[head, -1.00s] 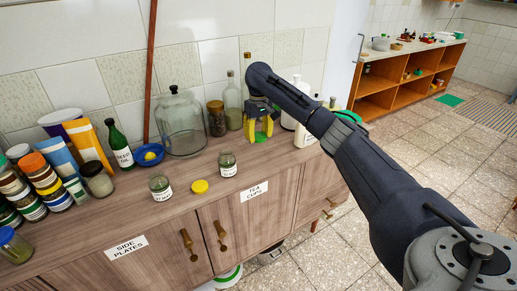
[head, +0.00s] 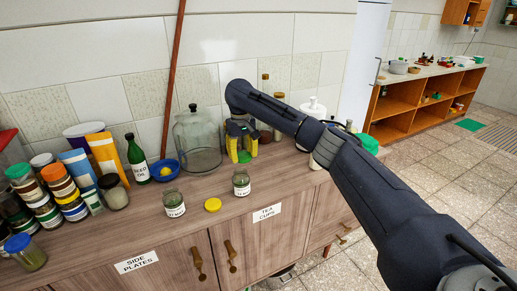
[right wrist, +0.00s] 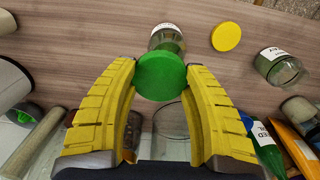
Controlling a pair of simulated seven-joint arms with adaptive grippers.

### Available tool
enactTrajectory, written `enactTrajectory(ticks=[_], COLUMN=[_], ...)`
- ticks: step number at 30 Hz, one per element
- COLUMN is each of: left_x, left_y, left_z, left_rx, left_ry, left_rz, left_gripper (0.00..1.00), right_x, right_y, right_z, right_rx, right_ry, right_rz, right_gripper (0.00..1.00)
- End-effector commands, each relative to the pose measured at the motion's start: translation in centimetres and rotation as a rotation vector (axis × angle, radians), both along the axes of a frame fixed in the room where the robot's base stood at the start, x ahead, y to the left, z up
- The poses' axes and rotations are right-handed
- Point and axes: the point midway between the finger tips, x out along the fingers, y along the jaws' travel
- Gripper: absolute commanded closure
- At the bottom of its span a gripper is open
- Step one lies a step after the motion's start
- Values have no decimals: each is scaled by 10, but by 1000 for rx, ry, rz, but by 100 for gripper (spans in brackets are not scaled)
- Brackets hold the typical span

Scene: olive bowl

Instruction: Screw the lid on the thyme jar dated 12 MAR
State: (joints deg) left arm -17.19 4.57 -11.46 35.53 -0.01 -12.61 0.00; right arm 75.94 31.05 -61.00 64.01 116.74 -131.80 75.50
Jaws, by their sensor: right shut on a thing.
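My right gripper (head: 240,152) is shut on a green lid (right wrist: 161,76), which sits between its yellow fingertips. It holds the lid above the counter, beyond the right-hand small jar. This open glass jar (head: 241,184) has a white label; in the right wrist view it shows partly behind the green lid (right wrist: 165,38). A second open jar (head: 174,205) stands to its left, also seen in the right wrist view (right wrist: 284,70). A yellow lid (head: 213,205) lies between the two jars. The jar labels are too small to read surely. My left gripper is not in view.
A large glass jar (head: 197,142), a blue bowl (head: 164,172) and a green bottle (head: 137,160) stand at the back. Stacked spice jars (head: 60,188) crowd the left. Bottles stand behind my right gripper. The counter front around the small jars is clear.

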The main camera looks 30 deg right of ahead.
Motion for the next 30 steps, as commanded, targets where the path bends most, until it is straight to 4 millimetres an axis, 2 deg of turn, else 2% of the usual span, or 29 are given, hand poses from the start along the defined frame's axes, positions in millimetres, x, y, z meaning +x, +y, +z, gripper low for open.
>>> enactTrajectory(ticks=[3,20,30], left_x=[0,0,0], left_y=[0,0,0], left_z=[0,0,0], left_rx=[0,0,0], left_ry=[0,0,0], left_rz=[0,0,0], left_gripper=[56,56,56], right_x=[3,4,4], right_y=[10,11,11], right_z=[-4,-4,-29], right_rx=[6,16,16], right_ry=[-9,-18,-15], right_rz=[-49,-84,-84], right_gripper=[66,66,66])
